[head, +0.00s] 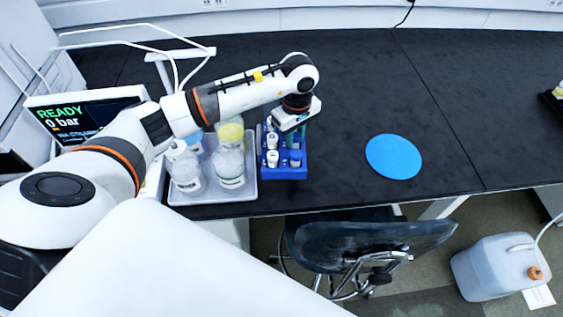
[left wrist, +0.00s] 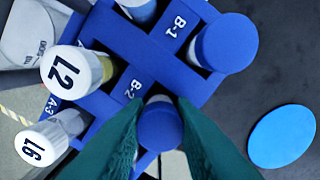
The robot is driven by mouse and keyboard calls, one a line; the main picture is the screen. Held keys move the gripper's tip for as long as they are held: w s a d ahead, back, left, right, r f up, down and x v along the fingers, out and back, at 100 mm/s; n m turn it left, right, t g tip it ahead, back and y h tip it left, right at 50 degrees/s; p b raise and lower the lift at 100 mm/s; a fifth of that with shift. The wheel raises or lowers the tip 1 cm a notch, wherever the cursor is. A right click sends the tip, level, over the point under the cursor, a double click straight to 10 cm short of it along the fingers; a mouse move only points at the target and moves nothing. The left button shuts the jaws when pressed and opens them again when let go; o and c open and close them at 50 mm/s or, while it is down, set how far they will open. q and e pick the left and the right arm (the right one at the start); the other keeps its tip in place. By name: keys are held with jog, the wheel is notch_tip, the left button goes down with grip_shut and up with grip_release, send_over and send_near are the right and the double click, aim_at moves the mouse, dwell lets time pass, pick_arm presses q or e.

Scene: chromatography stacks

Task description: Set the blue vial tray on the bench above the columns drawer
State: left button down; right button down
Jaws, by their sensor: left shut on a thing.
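The blue vial tray (head: 285,173) sits at the front of the black bench, just right of a grey tray. It holds several vials with white or blue caps. In the left wrist view the tray (left wrist: 105,103) shows labels B-1, B-2 and A-3. A white-capped vial marked L2 (left wrist: 70,72) stands in it. I cannot tell whether the tray touches the bench. My right gripper is not in view.
The grey tray (head: 213,196) with bottles stands close on the left. A flat blue disc (head: 393,157) lies on the bench to the right, with clear bench around it. A display reading READY (head: 85,115) is at the left. A chair (head: 365,240) stands before the bench.

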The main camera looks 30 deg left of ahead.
aim_at(294, 146)
pick_arm(q)
jog(key=shift+w+a+n, duration=0.15)
jog(key=shift+w+n, duration=0.05)
jog(key=shift+n, duration=0.2)
notch_tip(294, 146, down, 5)
jog(key=shift+f+p, duration=0.1)
jog(key=shift+p, duration=0.55)
jog(key=shift+w+f+p, duration=0.1)
jog(key=shift+f+p, duration=0.3)
jog(key=shift+f, duration=1.95)
jog(key=shift+f, duration=0.1)
jog(key=c, duration=1.2)
grip_release()
